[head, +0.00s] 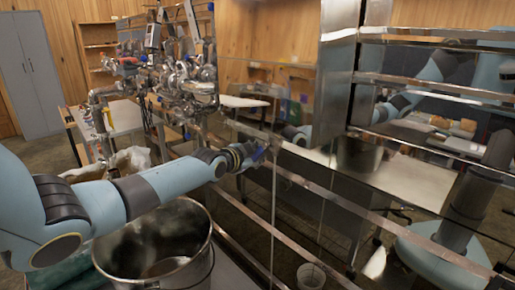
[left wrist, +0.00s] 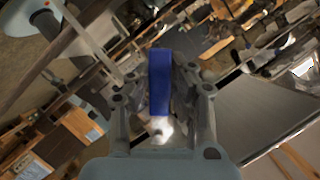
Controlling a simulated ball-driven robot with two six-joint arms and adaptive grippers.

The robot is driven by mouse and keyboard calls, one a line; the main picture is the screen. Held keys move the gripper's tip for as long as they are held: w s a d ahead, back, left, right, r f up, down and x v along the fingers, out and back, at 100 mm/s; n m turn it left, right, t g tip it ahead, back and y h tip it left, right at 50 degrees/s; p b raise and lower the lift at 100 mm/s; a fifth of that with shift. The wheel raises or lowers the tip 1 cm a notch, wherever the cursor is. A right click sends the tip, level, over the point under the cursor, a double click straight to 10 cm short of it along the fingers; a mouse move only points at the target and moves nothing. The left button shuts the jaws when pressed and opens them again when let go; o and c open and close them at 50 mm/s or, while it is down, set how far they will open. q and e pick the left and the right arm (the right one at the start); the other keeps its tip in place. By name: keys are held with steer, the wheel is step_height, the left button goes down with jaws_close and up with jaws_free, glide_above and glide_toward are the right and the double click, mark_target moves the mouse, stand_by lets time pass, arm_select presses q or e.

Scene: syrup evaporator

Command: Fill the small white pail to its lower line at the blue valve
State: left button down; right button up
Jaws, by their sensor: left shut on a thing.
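My left gripper (head: 246,157) reaches in from the left and is shut on the blue valve handle (head: 259,154) in front of the steel evaporator. In the left wrist view the handle (left wrist: 160,82) stands between the two fingers, which close on its sides. A small white pail (head: 312,277) shows low in the head view, below the steel rails and cut by the bottom edge. Its lines and the liquid level cannot be made out. The valve's spout is hidden or too small to tell. My right gripper is in neither view.
A large steel bucket (head: 154,250) stands beneath my left forearm. Shiny rails (head: 320,205) and a reflective steel panel (head: 338,80) fill the right side. A cluttered cluster of pipes and gauges (head: 185,75) stands behind. A grey cabinet (head: 30,72) is far left.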

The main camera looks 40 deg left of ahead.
arm_select(q)
steer(key=shift+d+r, duration=0.15)
steer(key=shift+d, duration=0.1)
steer(key=shift+w, duration=0.1)
stand_by(0.3)
steer(key=c, duration=1.5)
jaws_free()
steer(key=shift+r, duration=0.1)
steer(key=o, duration=0.3)
steer(key=shift+s+d+r, duration=0.1)
steer(key=shift+s, duration=0.35)
steer(key=shift+o, duration=0.2)
steer(key=shift+w+f, duration=0.15)
steer(key=shift+f, duration=0.1)
steer(key=v, duration=1.2)
steer(key=shift+r, duration=0.35)
